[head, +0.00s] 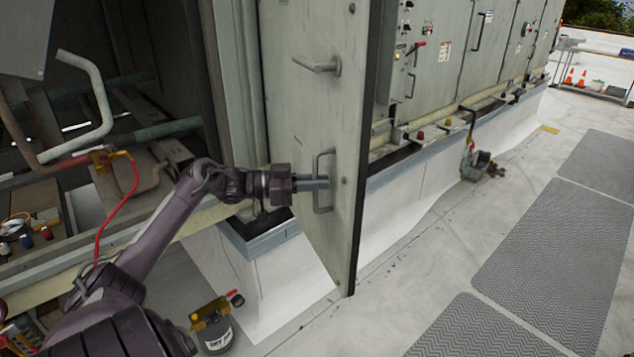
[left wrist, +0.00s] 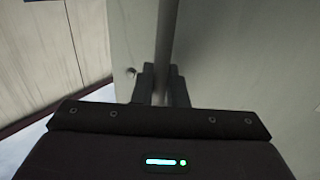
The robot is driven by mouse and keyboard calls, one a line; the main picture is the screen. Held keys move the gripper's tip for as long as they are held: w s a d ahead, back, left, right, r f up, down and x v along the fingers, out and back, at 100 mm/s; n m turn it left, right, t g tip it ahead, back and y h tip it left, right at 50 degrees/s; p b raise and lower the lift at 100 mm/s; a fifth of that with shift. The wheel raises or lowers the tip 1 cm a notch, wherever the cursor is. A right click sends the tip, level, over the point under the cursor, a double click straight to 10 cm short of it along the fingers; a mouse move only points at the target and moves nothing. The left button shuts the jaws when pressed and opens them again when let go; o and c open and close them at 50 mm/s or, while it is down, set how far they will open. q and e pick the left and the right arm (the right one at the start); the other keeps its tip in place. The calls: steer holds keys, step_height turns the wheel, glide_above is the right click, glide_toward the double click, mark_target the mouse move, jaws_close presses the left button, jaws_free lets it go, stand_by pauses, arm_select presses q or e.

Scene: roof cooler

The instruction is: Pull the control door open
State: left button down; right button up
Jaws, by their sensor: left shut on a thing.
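The control door (head: 305,120) is a tall pale grey-green panel in the head view, swung out from the cabinet, its edge toward the right. A D-shaped pull handle (head: 323,165) is fixed low on its face, with a lever handle (head: 318,65) above. My left gripper (head: 323,183) is shut on the pull handle. In the left wrist view, the handle's bar (left wrist: 165,50) runs upright between the two dark fingers (left wrist: 163,85), with the door face (left wrist: 235,60) behind. My right gripper is in neither view.
Behind the door on the left is an open bay with pipes (head: 90,95) and a red hose (head: 115,215). A labelled canister (head: 215,330) stands on the roof below. More cabinet doors (head: 470,45) line the right.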

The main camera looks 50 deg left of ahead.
arm_select(q)
steer(key=c, duration=1.5)
jaws_free()
steer(key=shift+c, duration=0.2)
steer(key=shift+s+a+f, duration=0.1)
steer(key=shift+s+a, duration=0.1)
steer(key=b+v, duration=0.3)
steer(key=v, duration=0.4)
steer(key=shift+s+a, duration=0.1)
